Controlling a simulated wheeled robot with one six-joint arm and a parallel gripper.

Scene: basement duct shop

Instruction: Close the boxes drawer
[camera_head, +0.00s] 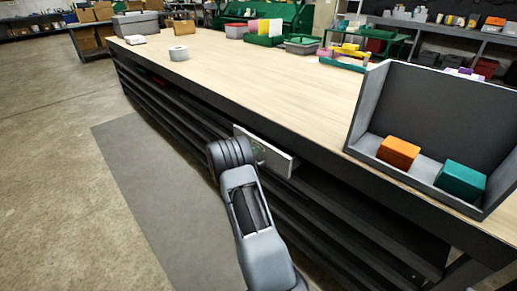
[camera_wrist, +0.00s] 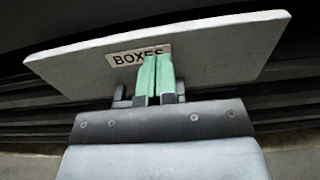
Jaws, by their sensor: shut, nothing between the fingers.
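The boxes drawer shows in the wrist view as a pale grey front panel (camera_wrist: 215,48) with a label reading BOXES. In the head view its white front (camera_head: 280,163) stands out from the long side of the workbench, partly hidden by my arm. My gripper (camera_wrist: 158,58) has green fingers that are shut together with nothing between them. The fingertips are at the panel's face, over the right part of the label. I cannot tell whether they touch it. In the head view my gripper is mostly hidden behind my wrist.
The wooden-topped workbench (camera_head: 250,75) has dark shelves along its side. A grey open bin (camera_head: 364,115) on top holds an orange box (camera_head: 398,152) and a teal box (camera_head: 460,179). A tape roll (camera_head: 179,53) stands farther back. Floor to the left is clear, with a grey mat (camera_head: 140,175).

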